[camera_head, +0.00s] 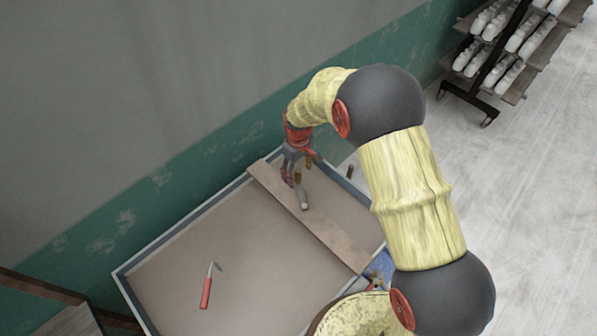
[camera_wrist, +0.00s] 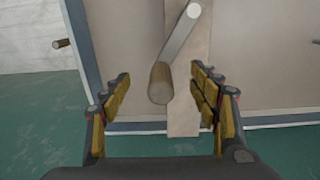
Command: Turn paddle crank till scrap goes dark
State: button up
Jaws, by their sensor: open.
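The paddle crank stands on a wooden plank (camera_head: 335,240) that spans the tub (camera_head: 124,284). Its grey metal arm (camera_wrist: 181,34) ends in a brown cylindrical handle (camera_wrist: 159,84); the arm also shows in the head view (camera_head: 304,199). My gripper (camera_wrist: 161,77) is open, with one finger on each side of the handle and a visible gap to both. In the head view my gripper (camera_head: 298,171) is over the far end of the plank and partly hides the handle. The scrap (camera_head: 255,265) is a flat, pale brown surface in the tub.
A hooked tool with a red handle (camera_head: 206,291) lies over the left part of the tub. A short wooden peg (camera_head: 350,171) sticks out at the tub's far right side. A green and grey wall (camera_head: 190,165) runs close behind. A rack (camera_head: 507,52) stands at upper right.

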jog(key=shift+o, duration=0.6)
jog(key=shift+r, duration=0.1)
jog(key=shift+r+p, duration=2.5)
jog(key=shift+r, duration=1.95)
jog(key=shift+s+d+f+m, duration=0.15)
jog(key=shift+s+m, duration=0.15)
jog(key=shift+m, duration=0.1)
jog(key=s+d+r+m+t+b, duration=0.2)
jog(key=s+d+r+b, duration=0.3)
jog(key=s, duration=0.4)
jog(key=s+d+r+m+t+b, duration=0.1)
jog(key=s+d+r+m+b, duration=0.2)
jog(key=s+d+r+b, duration=0.2)
jog(key=s+d+r+m+t+b, duration=0.2)
jog(key=s+d+r+b, duration=0.3)
jog(key=s+d, duration=0.4)
jog(key=s+m, duration=0.1)
jog(key=s, duration=0.3)
jog(key=shift+d+t, duration=0.3)
jog(key=shift+d, duration=0.05)
